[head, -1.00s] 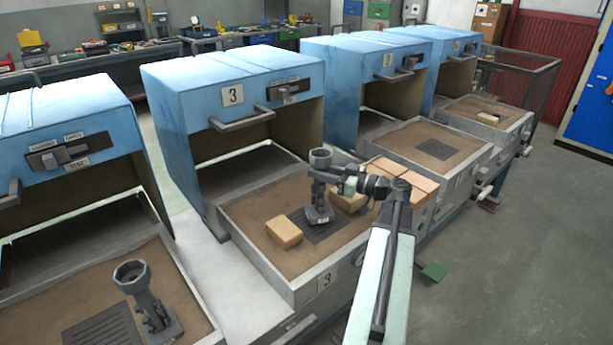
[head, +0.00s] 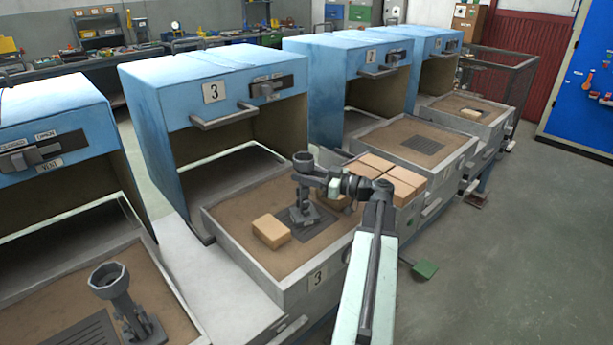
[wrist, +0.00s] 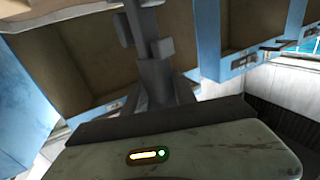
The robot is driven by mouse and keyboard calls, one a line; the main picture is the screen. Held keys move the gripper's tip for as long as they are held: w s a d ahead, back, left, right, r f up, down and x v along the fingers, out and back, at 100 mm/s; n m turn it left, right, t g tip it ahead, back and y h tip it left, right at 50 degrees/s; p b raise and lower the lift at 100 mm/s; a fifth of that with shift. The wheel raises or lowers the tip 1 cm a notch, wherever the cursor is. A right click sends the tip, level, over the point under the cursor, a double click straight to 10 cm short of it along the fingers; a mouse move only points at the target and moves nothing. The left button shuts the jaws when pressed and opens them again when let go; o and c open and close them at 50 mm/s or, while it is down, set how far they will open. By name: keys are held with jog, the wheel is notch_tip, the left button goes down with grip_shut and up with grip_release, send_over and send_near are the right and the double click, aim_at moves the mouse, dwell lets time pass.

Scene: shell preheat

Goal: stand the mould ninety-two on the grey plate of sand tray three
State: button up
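A dark grey mould (head: 302,186), with a cup at its top, a slim stem and a broad foot, stands upright over the slotted grey plate (head: 318,232) of sand tray three (head: 232,245). Its foot appears to rest on the plate; I cannot see a gap. My gripper (head: 314,181) reaches from the right and appears shut around the stem. The fingertips are hard to make out. In the wrist view the mould's stem (wrist: 155,75) rises just ahead of my gripper's palm. No number can be read on the mould.
A tan brick (head: 271,231) lies left of the plate, and another (head: 333,200) sits behind my gripper. Several bricks are stacked on the right (head: 400,178). A similar mould (head: 118,295) stands in the near left tray. Blue hood three (head: 215,100) rises behind.

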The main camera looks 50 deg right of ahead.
jog(key=shift+o, duration=1.4)
jog(key=shift+r, duration=0.25)
jog(key=v, duration=1.2)
jog(key=shift+s+f, duration=0.1)
